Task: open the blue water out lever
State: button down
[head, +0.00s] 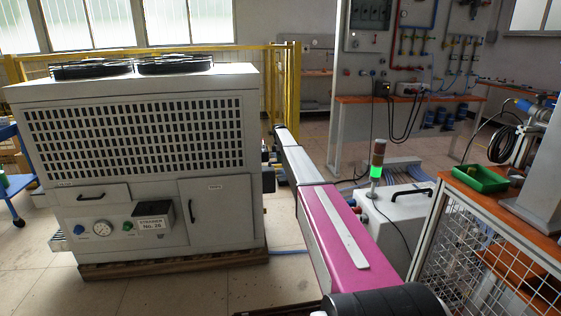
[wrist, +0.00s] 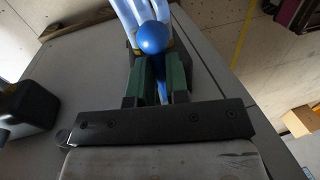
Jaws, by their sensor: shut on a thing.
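The blue water out lever (wrist: 153,38) shows in the wrist view as a rounded blue knob with a narrow blue part running down between my fingers. My gripper (wrist: 158,75) has green fingers, one on each side of this narrow blue part, and is shut on it. Pale blue-white hoses or pipes (wrist: 130,12) lie just beyond the knob. The lever's pivot and valve body are mostly hidden by the fingers and knob. In the head view the lever cannot be made out; my arm reaches to the right side of the chiller cabinet.
The large white chiller cabinet (head: 75,165) stands on a wooden pallet (head: 175,262) at left. A white unit (head: 395,215) with a green-lit signal tower (head: 376,170) and a mesh-sided bench (head: 485,255) stand at right. A yellow fence (head: 292,85) is behind.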

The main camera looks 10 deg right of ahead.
jog(key=c, duration=1.1)
grip_release()
notch_tip(320, 180, up, 11)
jog(key=w, duration=0.2)
jog(key=shift+f, duration=0.2)
jog(key=shift+w, duration=0.1)
